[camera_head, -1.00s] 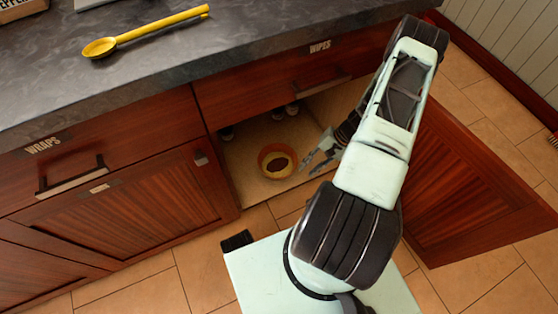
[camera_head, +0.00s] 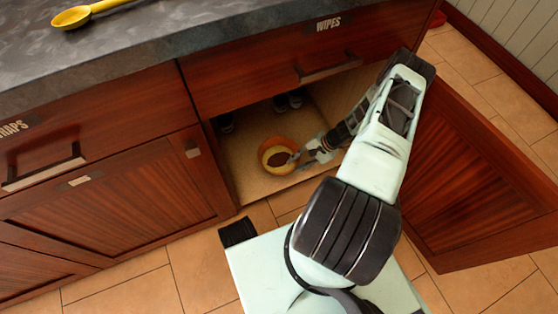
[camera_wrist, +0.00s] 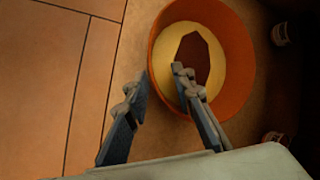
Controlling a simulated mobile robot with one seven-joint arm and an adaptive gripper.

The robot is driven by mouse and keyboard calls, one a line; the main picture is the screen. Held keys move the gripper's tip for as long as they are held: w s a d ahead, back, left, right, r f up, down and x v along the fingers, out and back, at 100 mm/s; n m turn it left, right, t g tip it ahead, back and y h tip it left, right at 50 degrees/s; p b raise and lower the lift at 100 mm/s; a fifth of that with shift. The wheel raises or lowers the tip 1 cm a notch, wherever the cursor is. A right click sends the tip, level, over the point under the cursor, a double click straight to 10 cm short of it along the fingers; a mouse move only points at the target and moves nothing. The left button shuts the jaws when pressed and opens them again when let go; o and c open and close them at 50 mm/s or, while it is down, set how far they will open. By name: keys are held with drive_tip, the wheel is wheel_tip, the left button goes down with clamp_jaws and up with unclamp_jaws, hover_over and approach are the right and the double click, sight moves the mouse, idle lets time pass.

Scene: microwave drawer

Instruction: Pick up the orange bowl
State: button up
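The orange bowl (camera_head: 268,147) stands upright on the floor of the open lower cabinet. It has a yellowish inside with a dark brown patch at the bottom. In the wrist view the bowl (camera_wrist: 243,65) fills the upper middle. My gripper (camera_head: 296,160) is at the bowl's right side in the head view. In the wrist view my gripper (camera_wrist: 158,82) is open, with its fingers apart. One finger shows over the bowl's inside and the other outside its left edge, with the rim between them. I cannot tell whether either finger touches the bowl.
The cabinet's open door (camera_head: 470,180) stands to the right of my arm. A drawer (camera_head: 280,75) marked WIPES is shut above the opening. Several small jars or feet stand at the back of the cabinet. A yellow spoon (camera_head: 75,16) lies on the counter (camera_head: 200,30).

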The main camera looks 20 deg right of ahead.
sight(291, 166)
drive_tip(key=b+x, duration=0.1)
drive_tip(key=x, duration=0.2)
drive_tip(key=shift+w+a+f, duration=0.1)
drive_tip(key=shift+a+f, duration=0.05)
clamp_jaws()
